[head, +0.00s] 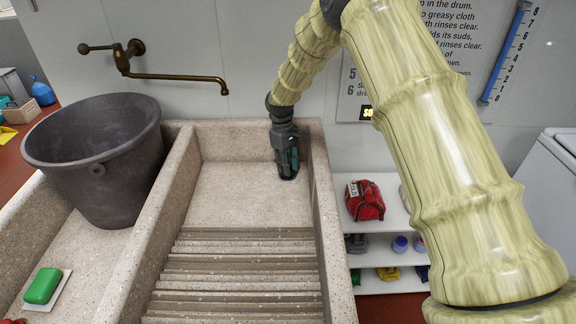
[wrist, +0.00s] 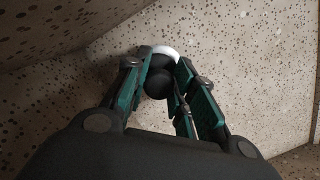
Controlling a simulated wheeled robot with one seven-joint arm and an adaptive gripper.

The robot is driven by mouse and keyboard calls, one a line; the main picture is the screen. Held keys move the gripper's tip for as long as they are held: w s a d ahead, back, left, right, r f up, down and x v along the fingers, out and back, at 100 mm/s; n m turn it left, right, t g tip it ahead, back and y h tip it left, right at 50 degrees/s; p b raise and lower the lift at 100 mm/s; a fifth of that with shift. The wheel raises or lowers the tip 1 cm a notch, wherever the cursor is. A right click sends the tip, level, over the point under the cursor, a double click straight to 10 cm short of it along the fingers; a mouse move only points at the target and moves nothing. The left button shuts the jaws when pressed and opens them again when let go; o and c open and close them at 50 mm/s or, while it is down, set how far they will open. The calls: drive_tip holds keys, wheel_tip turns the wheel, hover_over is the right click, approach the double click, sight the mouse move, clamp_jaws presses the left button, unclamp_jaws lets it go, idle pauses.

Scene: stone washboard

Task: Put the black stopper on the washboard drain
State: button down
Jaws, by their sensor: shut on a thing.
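My gripper (head: 288,168) points down into the back right corner of the stone washboard basin (head: 235,185), low over its flat floor. In the wrist view, my gripper (wrist: 161,68) has its green fingers closed on either side of the black stopper (wrist: 157,85), a rounded dark piece. A white curved rim (wrist: 163,50) shows just beyond the stopper and looks like part of the drain; the rest of it is hidden. I cannot tell whether the stopper touches it. In the head view the fingers hide the drain and most or all of the stopper.
Basin walls rise close behind and to the right of my gripper. Stone ridges (head: 240,275) fill the front of the basin. A dark bucket (head: 100,160) and green soap (head: 43,286) stand at left. A red bag (head: 365,201) sits on the shelf at right. A brass tap (head: 180,78) hangs above.

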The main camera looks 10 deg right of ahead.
drive_tip(key=shift+f, duration=0.2)
drive_tip(key=shift+f, duration=0.15)
drive_tip(key=c, duration=1.2)
unclamp_jaws()
drive_tip(key=r, duration=0.4)
drive_tip(key=w+r, duration=0.1)
drive_tip(key=r, duration=0.3)
drive_tip(key=a+r, duration=0.1)
drive_tip(key=r, duration=0.3)
drive_tip(key=shift+w+r, duration=0.1)
drive_tip(key=shift+w, duration=0.1)
